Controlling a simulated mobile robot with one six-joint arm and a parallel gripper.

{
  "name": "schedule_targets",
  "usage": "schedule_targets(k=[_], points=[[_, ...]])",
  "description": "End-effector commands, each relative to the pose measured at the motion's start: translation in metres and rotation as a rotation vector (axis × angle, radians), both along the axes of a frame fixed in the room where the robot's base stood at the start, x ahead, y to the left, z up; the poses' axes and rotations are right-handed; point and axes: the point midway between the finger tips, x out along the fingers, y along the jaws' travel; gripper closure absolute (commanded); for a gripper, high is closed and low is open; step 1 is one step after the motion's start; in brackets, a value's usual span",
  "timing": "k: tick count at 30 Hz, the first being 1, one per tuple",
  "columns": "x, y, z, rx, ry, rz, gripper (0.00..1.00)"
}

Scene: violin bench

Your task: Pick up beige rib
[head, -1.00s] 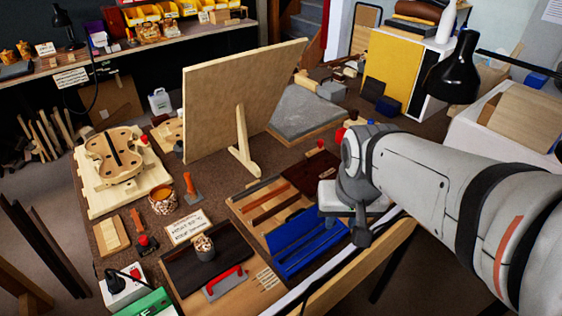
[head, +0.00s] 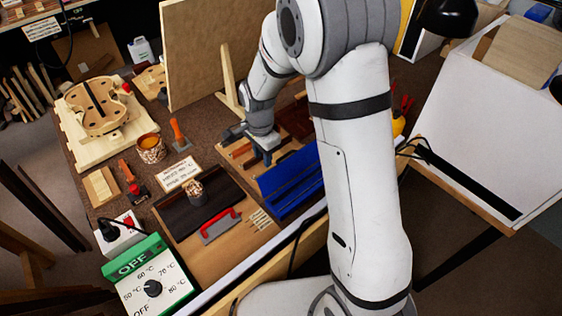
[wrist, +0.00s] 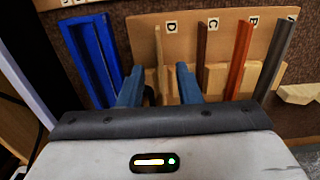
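The beige rib (wrist: 158,48) is a thin pale strip standing in the wooden rack, below the letter D in the wrist view. My gripper (wrist: 159,72) is open, with one blue finger on each side of the rib's line. I cannot tell whether either finger touches it. In the head view my gripper (head: 262,152) is low over the rack (head: 226,139), and the beige rib cannot be made out there. Dark brown (wrist: 201,45), orange-red (wrist: 239,58) and dark grey (wrist: 276,55) ribs stand to its right in the wrist view.
A blue grooved tray (wrist: 88,55) lies close left of my gripper in the wrist view. In the head view a large leaning panel (head: 205,50) stands behind the rack. A red-handled scraper (head: 219,226), a glue pot (head: 151,149) and a violin mould (head: 98,108) lie to the left.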

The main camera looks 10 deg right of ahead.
Motion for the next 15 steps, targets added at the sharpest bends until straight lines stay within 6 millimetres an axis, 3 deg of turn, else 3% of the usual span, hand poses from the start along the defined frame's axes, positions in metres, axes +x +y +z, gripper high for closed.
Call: schedule_targets(k=[15], points=[[0.0, 0.0, -0.063, 0.0, 0.002, 0.002, 0.69]])
